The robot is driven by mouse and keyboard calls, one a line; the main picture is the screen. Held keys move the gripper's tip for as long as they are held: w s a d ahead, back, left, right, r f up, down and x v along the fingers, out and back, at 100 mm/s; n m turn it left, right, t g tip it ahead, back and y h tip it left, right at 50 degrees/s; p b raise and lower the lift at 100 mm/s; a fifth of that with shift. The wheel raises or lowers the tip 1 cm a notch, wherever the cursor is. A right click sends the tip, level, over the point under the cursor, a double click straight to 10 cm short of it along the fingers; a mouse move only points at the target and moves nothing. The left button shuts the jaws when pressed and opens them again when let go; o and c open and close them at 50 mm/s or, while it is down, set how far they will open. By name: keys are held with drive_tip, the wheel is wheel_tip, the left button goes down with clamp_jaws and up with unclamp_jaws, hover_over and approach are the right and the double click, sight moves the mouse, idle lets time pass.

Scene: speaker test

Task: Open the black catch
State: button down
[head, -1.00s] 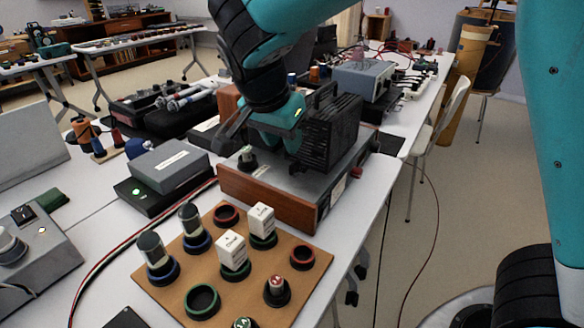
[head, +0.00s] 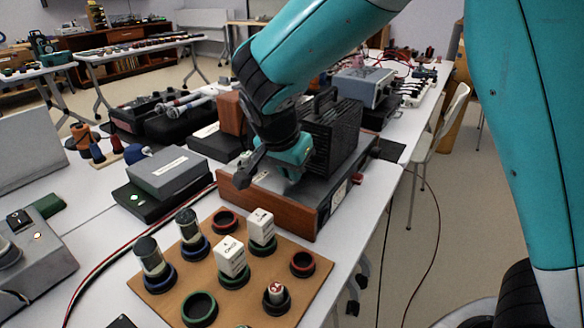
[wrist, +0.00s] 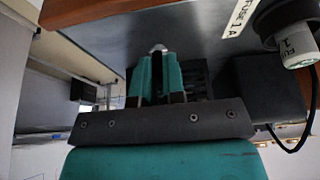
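I cannot pick out the black catch for certain in either view. A wood-sided unit (head: 262,205) with a grey top stands on the table and carries a black ribbed box (head: 333,135) with a handle. My gripper (head: 293,170) is low over the grey top, at the left side of the ribbed box. In the wrist view, the two teal fingers of my gripper (wrist: 158,58) point at the grey top with a narrow dark gap between them. A small pale round spot (wrist: 158,47) shows at their tips. Whether they hold anything is unclear.
A fuse cap (wrist: 297,48) stands beside the "FUSE 1 A" label (wrist: 241,15). A wooden board (head: 255,268) with cylinders, white blocks and rings lies in front. A grey box (head: 168,172) is at left. A red knob (head: 357,178) is on the unit's right side.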

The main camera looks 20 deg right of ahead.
drive_tip(key=shift+n, duration=0.3)
drive_tip(key=n, duration=0.1)
drive_tip(key=n+y, duration=0.1)
drive_tip(key=n, duration=0.1)
drive_tip(key=n+t, duration=0.1)
drive_tip(key=shift+s+d+n+y+p, duration=0.2)
drive_tip(key=shift+d+n+y+p, duration=0.1)
drive_tip(key=shift+y+p, duration=0.1)
drive_tip(key=n+y, duration=0.1)
drive_tip(key=n, duration=0.1)
drive_tip(key=n+y+p, duration=0.1)
drive_tip(key=n, duration=0.2)
drive_tip(key=shift+d+n+t, duration=0.15)
drive_tip(key=shift+n+t, duration=0.15)
drive_tip(key=c, duration=1.2)
unclamp_jaws()
drive_tip(key=shift+r, duration=0.1)
drive_tip(key=p+v, duration=0.2)
drive_tip(key=v, duration=1.5)
drive_tip(key=shift+s+p, duration=0.15)
drive_tip(key=shift+p, duration=0.25)
